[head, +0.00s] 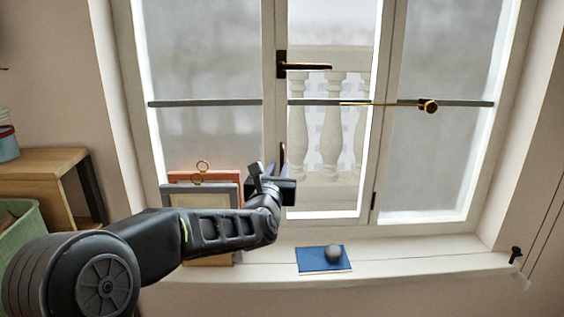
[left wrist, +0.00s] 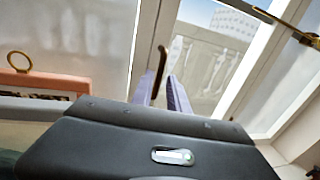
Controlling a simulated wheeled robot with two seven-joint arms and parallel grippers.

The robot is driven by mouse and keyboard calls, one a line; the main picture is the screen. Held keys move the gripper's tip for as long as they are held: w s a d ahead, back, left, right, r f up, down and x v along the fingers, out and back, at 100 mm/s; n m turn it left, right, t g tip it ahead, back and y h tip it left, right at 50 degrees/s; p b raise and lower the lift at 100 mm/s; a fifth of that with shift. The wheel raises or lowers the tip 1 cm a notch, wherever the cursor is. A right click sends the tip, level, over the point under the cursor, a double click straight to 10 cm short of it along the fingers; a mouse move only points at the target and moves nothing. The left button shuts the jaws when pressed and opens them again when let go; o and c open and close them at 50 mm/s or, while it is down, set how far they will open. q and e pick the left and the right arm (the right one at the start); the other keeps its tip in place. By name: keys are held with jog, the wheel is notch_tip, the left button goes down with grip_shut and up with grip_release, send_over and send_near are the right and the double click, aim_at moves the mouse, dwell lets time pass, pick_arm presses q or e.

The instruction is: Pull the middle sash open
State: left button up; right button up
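The middle sash (head: 281,125) is a white-framed pane between two fogged panes, with a balustrade showing through its clear glass. A dark lever handle (head: 305,66) is on its left stile. Lower on that stile is a slim dark-brown upright pull (head: 282,153), also in the left wrist view (left wrist: 161,62). My left gripper (head: 275,170) is at this pull's lower end. In the left wrist view its two purple-grey fingers (left wrist: 162,92) stand apart, with the pull between or just beyond their tips; contact cannot be told. My right gripper is not in view.
A grey bar crosses the window, with a brass stay (head: 428,105) at right. Picture frames (head: 175,177) lean on the sill behind my left arm. A black peg (head: 515,254) is at right.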

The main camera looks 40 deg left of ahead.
aim_at(282, 163)
pick_arm(q)
jog(key=x, duration=0.5)
jog(key=shift+s, duration=0.1)
jog(key=shift+c, duration=0.2)
grip_shut()
dwell(1.0)
